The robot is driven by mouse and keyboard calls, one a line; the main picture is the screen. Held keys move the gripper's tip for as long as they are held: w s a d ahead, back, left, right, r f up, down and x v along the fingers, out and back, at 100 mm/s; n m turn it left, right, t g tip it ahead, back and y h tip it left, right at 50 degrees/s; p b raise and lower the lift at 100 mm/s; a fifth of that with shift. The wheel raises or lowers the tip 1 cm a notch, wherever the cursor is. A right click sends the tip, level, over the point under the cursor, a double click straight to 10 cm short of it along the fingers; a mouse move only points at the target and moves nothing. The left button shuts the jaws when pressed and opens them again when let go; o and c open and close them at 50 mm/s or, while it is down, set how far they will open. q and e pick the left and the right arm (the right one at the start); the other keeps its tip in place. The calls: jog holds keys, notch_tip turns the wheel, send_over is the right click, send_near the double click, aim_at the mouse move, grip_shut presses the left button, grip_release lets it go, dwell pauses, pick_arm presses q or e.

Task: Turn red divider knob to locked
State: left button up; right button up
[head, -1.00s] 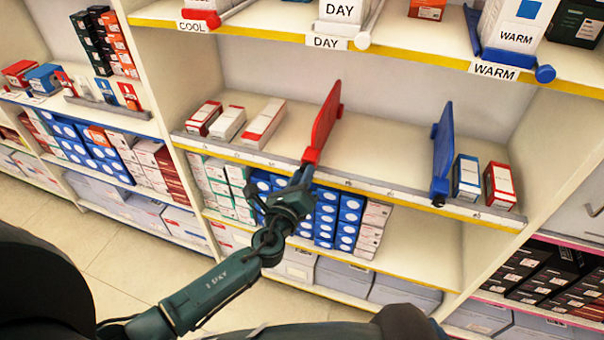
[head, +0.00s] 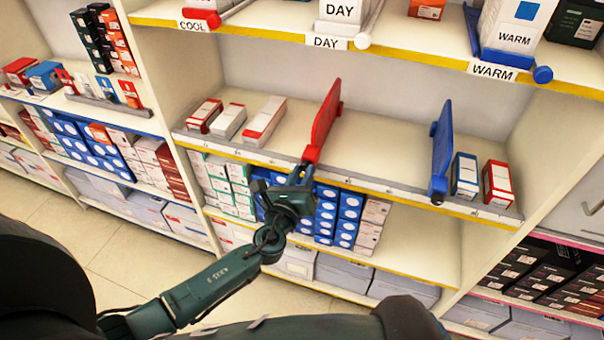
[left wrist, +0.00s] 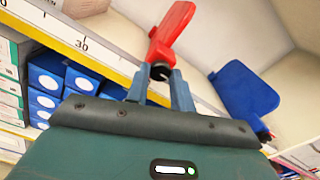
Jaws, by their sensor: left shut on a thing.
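The red divider (head: 326,118) stands upright on the middle shelf, its front foot at the shelf's front rail. In the left wrist view the red divider (left wrist: 173,30) rises above a dark round knob (left wrist: 158,73) at its front end. My left gripper (head: 300,174) reaches up from below the shelf edge to that front end. In the left wrist view its two blue fingers (left wrist: 160,88) are on either side of the knob, shut on it. The fingers partly hide the knob, and I cannot read its lock marking. My right gripper is not in view.
A blue divider (head: 441,150) stands further right, with two small boxes (head: 481,180) beyond it. Several boxes (head: 232,122) lie left of the red divider. The shelf between the dividers is bare. Stacked blue-and-white boxes (head: 349,215) fill part of the shelf below.

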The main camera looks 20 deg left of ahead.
pick_arm(q)
jog(key=o, duration=1)
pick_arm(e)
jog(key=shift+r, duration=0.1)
pick_arm(q)
jog(key=shift+s+a+b, duration=0.15)
jog(key=shift+s+b, duration=0.2)
jog(key=shift+s, duration=2.95)
jog(key=shift+s+a+b, duration=0.1)
jog(key=shift+s+b, duration=0.25)
jog(key=shift+s, duration=2.95)
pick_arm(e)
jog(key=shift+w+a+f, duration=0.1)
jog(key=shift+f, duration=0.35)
